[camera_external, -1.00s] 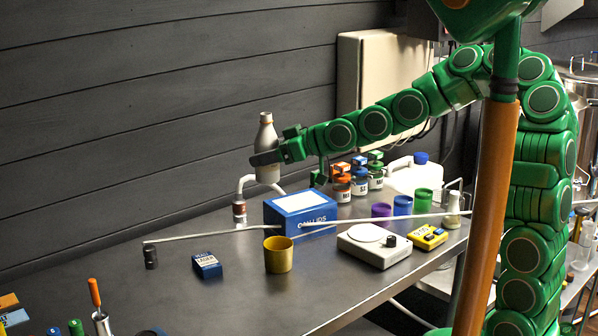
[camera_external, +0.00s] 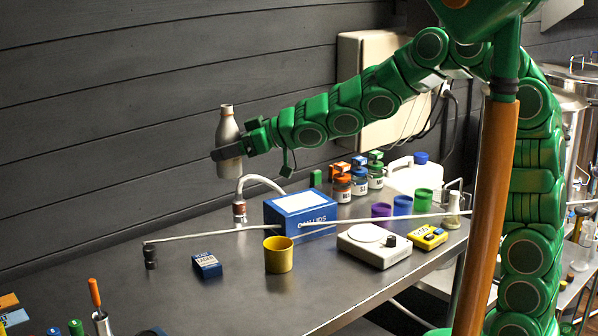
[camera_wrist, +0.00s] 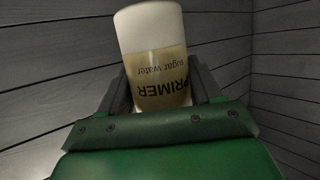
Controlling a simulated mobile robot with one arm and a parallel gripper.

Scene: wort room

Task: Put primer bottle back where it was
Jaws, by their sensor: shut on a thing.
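The primer bottle (camera_external: 228,135) is a pale grey bottle with a narrow neck, held nearly upright above the back of the bench. It also shows in the wrist view (camera_wrist: 153,35), with the words "PRIMER sugar water" upside down and a white band. My gripper (camera_external: 228,153) is shut around the bottle's lower body. In the wrist view its dark fingers stand on both sides of the bottle. The bottle is well clear of the bench top, left of and above the blue box (camera_external: 300,212).
A hose with a fitting (camera_external: 239,209) stands below the bottle. A thin rod (camera_external: 370,220) runs across the bench. A yellow cup (camera_external: 278,255), a dark blue packet (camera_external: 206,264) and a white scale (camera_external: 374,246) stand in front. The back left of the bench is bare.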

